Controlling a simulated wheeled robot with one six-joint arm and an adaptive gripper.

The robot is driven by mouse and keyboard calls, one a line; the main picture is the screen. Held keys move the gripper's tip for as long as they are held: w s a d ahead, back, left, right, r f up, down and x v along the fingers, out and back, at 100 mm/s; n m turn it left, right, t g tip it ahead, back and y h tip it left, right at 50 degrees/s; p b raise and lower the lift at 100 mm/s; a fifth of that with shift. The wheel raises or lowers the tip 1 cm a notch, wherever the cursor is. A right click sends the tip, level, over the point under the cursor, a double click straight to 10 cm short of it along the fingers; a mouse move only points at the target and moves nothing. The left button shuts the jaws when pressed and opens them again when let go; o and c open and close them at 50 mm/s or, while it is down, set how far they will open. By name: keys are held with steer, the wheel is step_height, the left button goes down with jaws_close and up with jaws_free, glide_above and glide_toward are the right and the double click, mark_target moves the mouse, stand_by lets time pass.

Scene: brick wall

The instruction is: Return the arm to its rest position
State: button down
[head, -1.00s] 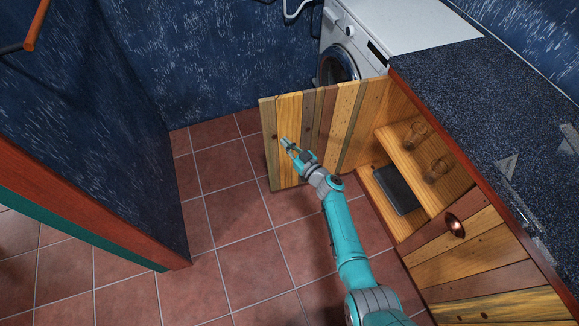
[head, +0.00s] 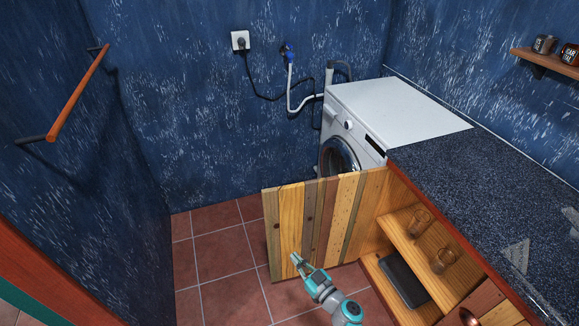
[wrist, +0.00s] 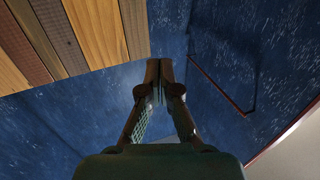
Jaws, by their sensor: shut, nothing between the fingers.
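My gripper (head: 297,260) is in the lower middle of the head view, at the end of my teal arm. It is in front of the open wooden cabinet door (head: 345,215), and I cannot tell the exact gap between them. In the wrist view my gripper (wrist: 159,70) has its two fingers together at the tips, with nothing between them. The striped door (wrist: 95,25) shows there at the upper left.
The open cabinet (head: 380,240) holds two glasses (head: 420,222) and a dark flat object (head: 403,281). A dark countertop (head: 480,190) and a white washing machine (head: 395,110) stand at the right. The tiled floor (head: 215,255) left of the door is clear.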

steer(key=s+d+f+m+g+h, duration=0.1)
steer(key=s+d+f+m+h, duration=0.15)
steer(key=s, duration=0.65)
steer(key=s+d+f+m+h, duration=0.1)
steer(key=s+d+f+h, duration=0.15)
steer(key=s, duration=0.75)
steer(key=s+d+f+m+g+h, duration=0.15)
steer(key=s+d, duration=0.25)
steer(key=s, duration=0.5)
steer(key=s+d+r+m+t+h, duration=0.1)
steer(key=s+d+r+h, duration=0.1)
steer(key=s+r, duration=0.8)
steer(key=s+d+r+m+t+h, duration=0.1)
steer(key=s+d+r+h, duration=0.1)
steer(key=s+r, duration=0.8)
step_height(320, 180, up, 6)
steer(key=shift+d+r+t, duration=0.2)
steer(key=shift+d+t, duration=0.15)
steer(key=shift+d, duration=0.3)
